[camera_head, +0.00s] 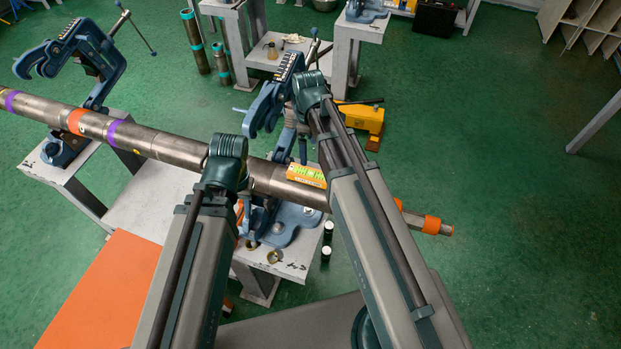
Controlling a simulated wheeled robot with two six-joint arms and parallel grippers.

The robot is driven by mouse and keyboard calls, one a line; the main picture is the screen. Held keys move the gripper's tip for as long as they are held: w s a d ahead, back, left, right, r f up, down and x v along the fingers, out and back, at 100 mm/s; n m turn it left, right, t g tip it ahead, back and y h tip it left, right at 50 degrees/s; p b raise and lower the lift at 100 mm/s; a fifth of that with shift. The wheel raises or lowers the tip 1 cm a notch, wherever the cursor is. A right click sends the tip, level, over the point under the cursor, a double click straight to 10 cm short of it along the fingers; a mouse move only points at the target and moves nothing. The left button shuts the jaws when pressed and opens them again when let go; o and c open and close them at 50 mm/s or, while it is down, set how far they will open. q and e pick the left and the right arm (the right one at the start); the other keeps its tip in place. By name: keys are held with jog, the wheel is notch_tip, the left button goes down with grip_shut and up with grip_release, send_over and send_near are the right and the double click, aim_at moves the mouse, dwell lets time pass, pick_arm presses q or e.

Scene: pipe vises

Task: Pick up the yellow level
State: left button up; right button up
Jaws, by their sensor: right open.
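The yellow level (307,174) lies on top of the steel pipe (175,150), near the pipe's right end. It has a bright green-yellow vial section, and my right arm stands close to its right side. My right gripper (303,152) is mostly hidden behind its own wrist; a dark finger shows just above the level. It is open, and I cannot tell whether it touches the level. My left gripper (242,212) is largely hidden below its wrist, in front of the pipe and left of the level. Its jaws cannot be made out.
Blue pipe vises stand at the left (75,60) and by the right gripper (265,108), on pale benches (150,205). An orange panel (95,290) lies at lower left. Green floor at right is mostly clear.

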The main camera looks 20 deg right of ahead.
aim_at(311, 173)
notch_tip(311, 173, down, 7)
jog(key=b, duration=0.5)
jog(key=shift+b, duration=0.4)
jog(key=shift+r, duration=0.1)
jog(key=shift+s, duration=0.1)
jog(key=f+b, duration=0.2)
jog(key=s+f+b, duration=0.1)
jog(key=f+b, duration=0.1)
jog(key=shift+d+f+b, duration=0.1)
jog(key=shift+f+b, duration=0.55)
jog(key=shift+r, duration=0.1)
grip_shut()
